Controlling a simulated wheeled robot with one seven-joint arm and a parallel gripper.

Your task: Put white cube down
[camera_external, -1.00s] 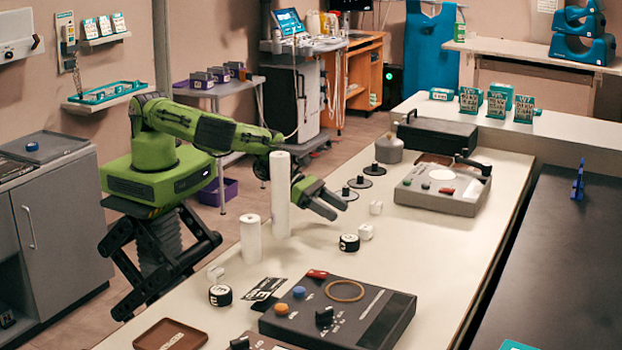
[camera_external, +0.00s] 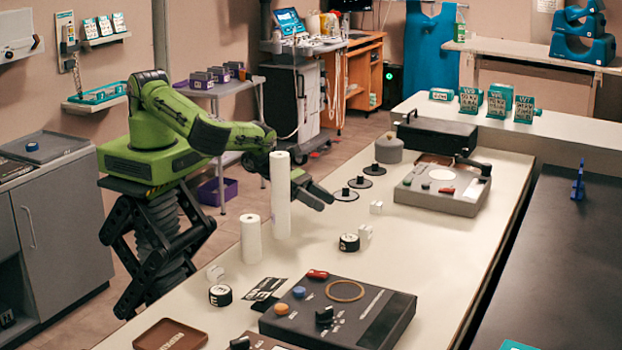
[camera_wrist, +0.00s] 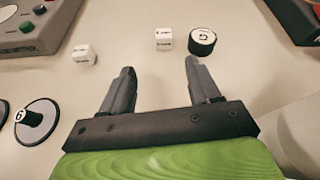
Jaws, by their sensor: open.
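Two small white cubes with dark print stand on the white table. One white cube (camera_external: 365,232) is beside a black puck and also shows in the wrist view (camera_wrist: 163,39). The other white cube (camera_external: 376,207) sits farther back and shows at left in the wrist view (camera_wrist: 84,54). My gripper (camera_external: 322,196) is above the table, left of the cubes in the external view. In the wrist view its two fingers (camera_wrist: 159,70) are spread with nothing between them, and both cubes lie beyond the fingertips, apart from them.
The black puck (camera_external: 349,243) is next to the nearer cube. Black discs with knobs (camera_external: 359,182) lie behind my gripper. A tall white roll (camera_external: 280,195) and a shorter one (camera_external: 251,239) stand nearby.

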